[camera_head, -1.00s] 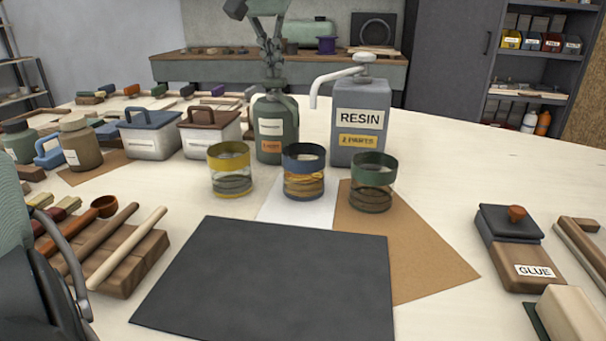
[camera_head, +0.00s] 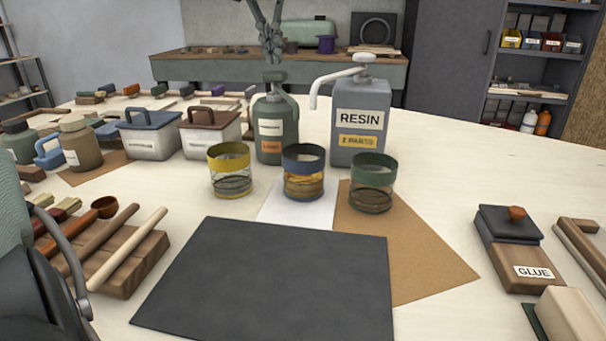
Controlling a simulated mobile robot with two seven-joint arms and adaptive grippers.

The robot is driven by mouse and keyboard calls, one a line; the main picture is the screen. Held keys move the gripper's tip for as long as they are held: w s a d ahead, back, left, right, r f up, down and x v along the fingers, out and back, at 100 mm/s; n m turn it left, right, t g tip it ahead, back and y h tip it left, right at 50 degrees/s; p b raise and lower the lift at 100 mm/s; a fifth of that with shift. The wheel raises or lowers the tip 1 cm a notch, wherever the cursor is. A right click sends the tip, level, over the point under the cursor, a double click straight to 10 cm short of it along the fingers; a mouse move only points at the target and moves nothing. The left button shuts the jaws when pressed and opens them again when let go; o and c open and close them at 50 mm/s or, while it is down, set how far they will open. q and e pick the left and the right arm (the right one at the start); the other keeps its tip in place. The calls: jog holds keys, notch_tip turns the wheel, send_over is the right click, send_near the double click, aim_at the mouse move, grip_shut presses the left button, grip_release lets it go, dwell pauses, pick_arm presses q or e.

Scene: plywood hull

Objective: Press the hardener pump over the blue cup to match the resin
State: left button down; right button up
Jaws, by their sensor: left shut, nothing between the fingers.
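The hardener bottle (camera_head: 269,128) is dark green with a pump head (camera_head: 274,77) on top, and stands behind the cups. The blue cup (camera_head: 303,158), clear with a blue rim band, stands in front of the bottle and to its right. Amber liquid shows inside it. The grey resin jug (camera_head: 357,120), labelled RESIN and 2 PARTS, stands to the right with its white pump spout pointing left. My left gripper (camera_head: 272,60) is shut and empty, pointing down just above the hardener pump head. My right gripper is not in view.
A yellow-banded cup (camera_head: 230,170) and a green-banded cup (camera_head: 373,183) flank the blue cup. Lidded boxes (camera_head: 150,134) and jars stand to the left. A dark mat (camera_head: 270,280) lies clear in front. A glue box (camera_head: 510,245) is at the right.

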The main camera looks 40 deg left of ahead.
pick_arm(q)
jog(key=shift+r, duration=0.1)
dwell(0.3)
jog(key=shift+r, duration=2.9)
